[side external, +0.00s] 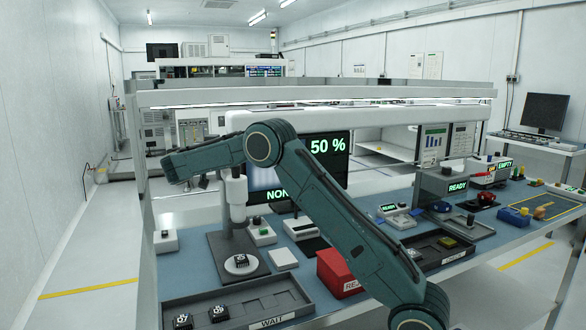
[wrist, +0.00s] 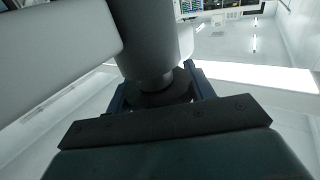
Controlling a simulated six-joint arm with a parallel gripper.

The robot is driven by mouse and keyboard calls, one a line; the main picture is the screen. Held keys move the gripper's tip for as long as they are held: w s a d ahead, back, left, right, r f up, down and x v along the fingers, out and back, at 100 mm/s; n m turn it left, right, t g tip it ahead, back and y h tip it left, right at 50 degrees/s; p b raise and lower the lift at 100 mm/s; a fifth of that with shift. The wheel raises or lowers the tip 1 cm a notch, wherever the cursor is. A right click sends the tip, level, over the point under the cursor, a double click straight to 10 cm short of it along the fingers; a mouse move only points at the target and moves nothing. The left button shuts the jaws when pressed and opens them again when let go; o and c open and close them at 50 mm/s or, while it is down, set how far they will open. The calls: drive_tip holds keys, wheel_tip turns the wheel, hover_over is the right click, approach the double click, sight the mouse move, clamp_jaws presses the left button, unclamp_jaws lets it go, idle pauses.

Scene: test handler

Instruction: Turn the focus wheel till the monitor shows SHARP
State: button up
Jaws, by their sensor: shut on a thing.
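The monitor (side external: 334,168) stands behind my arm in the side external view. It reads "50 %" in green, and its lower line begins "NON", with the rest hidden by my arm; I see no SHARP. The pale microscope (side external: 236,188) stands on a dark base at the left. In the wrist view, my gripper (wrist: 158,88) has its dark blue fingers on both sides of the dark focus wheel (wrist: 158,99), shut on it, below the grey microscope body (wrist: 145,40). In the side external view the wheel and fingertips are hidden or too small to tell.
A small dark part (side external: 241,261) lies on a white disc on the microscope base. The WAIT tray (side external: 235,309) holds two dark parts in front. A red box (side external: 338,275) stands close to my forearm. Button boxes and more trays fill the bench to the right.

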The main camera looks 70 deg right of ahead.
drive_tip(key=shift+s+r+m+g, duration=0.1)
drive_tip(key=shift+m+g, duration=0.25)
drive_tip(key=shift+g, duration=0.2)
drive_tip(key=shift+s+r+m+g, duration=0.1)
drive_tip(key=shift+m+g, duration=0.25)
drive_tip(key=shift+g, duration=0.2)
drive_tip(key=o, duration=1)
drive_tip(key=shift+f, duration=0.1)
drive_tip(key=shift+a, duration=0.1)
drive_tip(key=shift+a, duration=1.5)
wheel_tip(320, 180, up, 5)
drive_tip(key=shift+d+r, duration=0.1)
drive_tip(key=shift+d, duration=0.05)
drive_tip(key=shift+r, duration=0.9)
